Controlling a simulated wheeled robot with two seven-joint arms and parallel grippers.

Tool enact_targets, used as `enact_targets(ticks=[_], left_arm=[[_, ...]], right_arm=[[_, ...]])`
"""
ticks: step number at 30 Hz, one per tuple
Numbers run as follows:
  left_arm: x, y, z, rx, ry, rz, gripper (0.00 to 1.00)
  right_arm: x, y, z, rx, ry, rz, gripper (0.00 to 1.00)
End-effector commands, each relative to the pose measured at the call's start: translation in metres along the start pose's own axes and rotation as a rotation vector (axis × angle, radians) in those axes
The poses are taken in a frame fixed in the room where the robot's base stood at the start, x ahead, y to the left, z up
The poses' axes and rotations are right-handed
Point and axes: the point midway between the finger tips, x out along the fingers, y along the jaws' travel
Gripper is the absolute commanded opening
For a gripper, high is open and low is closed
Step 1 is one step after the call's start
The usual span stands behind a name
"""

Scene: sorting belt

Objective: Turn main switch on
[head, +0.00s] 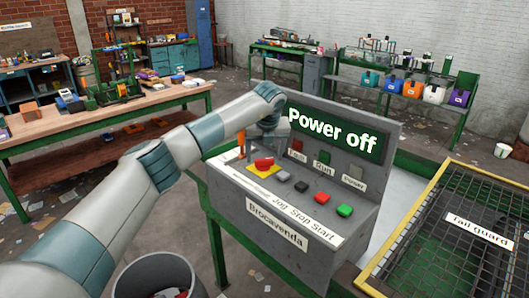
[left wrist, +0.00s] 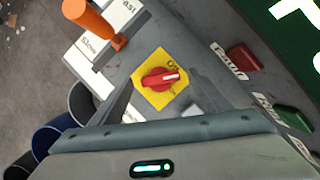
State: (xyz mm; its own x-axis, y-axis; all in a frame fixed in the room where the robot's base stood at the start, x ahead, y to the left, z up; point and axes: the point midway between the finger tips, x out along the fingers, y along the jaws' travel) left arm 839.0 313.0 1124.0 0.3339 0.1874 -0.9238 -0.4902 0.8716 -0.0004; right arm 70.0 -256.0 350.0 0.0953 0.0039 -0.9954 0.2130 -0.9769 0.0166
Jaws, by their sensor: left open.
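The main switch (head: 264,163) is a red rotary knob on a yellow plate on the grey control panel (head: 225,172). In the left wrist view the knob (left wrist: 160,79) lies near the middle, with a white mark on its handle; the lettering on the plate is too small to read surely. The panel's display (head: 333,134) reads "Power off". My left gripper (head: 263,143) hangs over the panel just above and behind the knob, open and apparently empty. My right gripper is in neither view.
An orange lever (head: 241,144) stands close to the left of the knob. Grey, black, red (head: 322,198) and green (head: 344,210) buttons line the panel's front. A yellow-edged grid (head: 450,215) labelled "Tail guard" is at the right. A workbench (head: 100,115) stands behind my left arm.

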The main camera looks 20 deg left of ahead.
Motion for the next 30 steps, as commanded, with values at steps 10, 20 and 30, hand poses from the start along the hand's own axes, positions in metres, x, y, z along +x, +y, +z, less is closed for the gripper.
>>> enact_targets(ticks=[10, 20, 30], left_arm=[[0.0110, -0.0001, -0.0006, 0.000, 0.000, 0.000, 0.70], [0.0107, -0.0001, -0.0006, 0.000, 0.000, 0.000, 0.30], [0.0105, 0.0001, -0.0004, 0.002, 0.000, -0.001, 0.30]], right_arm=[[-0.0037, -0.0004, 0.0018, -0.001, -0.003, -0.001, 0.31], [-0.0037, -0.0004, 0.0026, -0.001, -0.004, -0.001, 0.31], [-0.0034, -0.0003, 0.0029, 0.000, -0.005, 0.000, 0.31]])
